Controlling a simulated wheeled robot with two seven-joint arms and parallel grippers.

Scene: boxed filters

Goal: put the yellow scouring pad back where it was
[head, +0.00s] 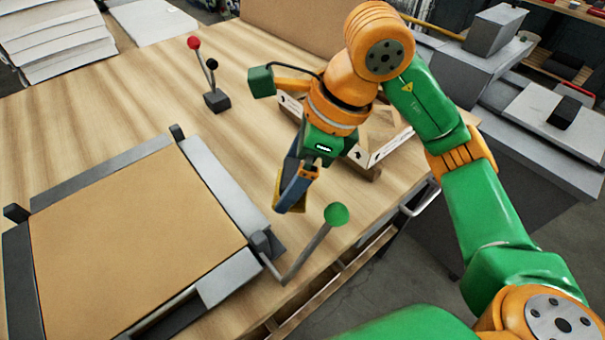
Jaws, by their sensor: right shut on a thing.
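My right gripper (294,190) points downward above the wooden table, between the framed brown board and the small crate. It is shut on the yellow scouring pad (277,191). Only narrow yellow edges of the pad show beside and below the fingers; the fingers hide the rest. The pad appears held above the tabletop, though the exact gap is hard to judge. My left gripper is not in view.
A small crate (390,150) stands behind my right gripper, partly hidden by it. A green-knobbed lever (336,214) rises close by on the framed board's (218,185) corner. A red- and black-knobbed lever (216,101) stands farther back. The table (110,110) is clear at left.

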